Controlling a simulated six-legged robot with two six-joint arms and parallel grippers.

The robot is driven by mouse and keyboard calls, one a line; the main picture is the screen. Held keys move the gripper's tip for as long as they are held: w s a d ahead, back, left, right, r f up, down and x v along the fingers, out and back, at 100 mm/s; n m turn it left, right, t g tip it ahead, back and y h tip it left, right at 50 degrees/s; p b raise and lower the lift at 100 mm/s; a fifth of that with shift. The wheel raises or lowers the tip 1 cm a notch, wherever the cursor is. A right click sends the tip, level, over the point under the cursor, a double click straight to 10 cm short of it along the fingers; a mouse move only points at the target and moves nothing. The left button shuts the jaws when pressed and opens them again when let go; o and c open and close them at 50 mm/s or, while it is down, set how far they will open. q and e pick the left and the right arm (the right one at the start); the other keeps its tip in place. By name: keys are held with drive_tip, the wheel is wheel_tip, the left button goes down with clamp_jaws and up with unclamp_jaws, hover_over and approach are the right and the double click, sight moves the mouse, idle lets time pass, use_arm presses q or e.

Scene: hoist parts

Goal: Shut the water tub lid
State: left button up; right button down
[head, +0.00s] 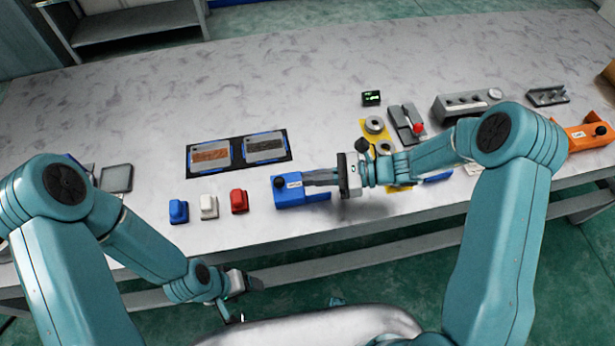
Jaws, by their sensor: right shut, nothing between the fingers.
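I cannot tell for certain which thing is the water tub or its lid. A grey square piece (116,178) lies at the left of the table, partly hidden behind my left arm. Two shallow framed trays sit on a black mat in the middle, one with orange-brown contents (210,154) and one grey (266,148). My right gripper (308,179) is shut and empty, its fingertips at the blue block with a black knob (289,199); contact is unclear. My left gripper (242,287) hangs low in front of the table edge, and its jaws are not clear.
A blue piece (178,212), a white piece (209,207) and a red piece (239,201) stand near the front edge. At the right are a red-knobbed device (407,122), a grey gauge box (467,105) and an orange block (588,136). The table's back is clear.

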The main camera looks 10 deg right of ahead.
drive_tip(key=b+v, duration=0.1)
drive_tip(key=v, duration=0.8)
drive_tip(key=shift+d+b, duration=0.1)
drive_tip(key=shift+b, duration=0.3)
drive_tip(key=shift+d+r, duration=0.15)
drive_tip(key=shift+d, duration=0.15)
drive_tip(key=shift+s, duration=0.15)
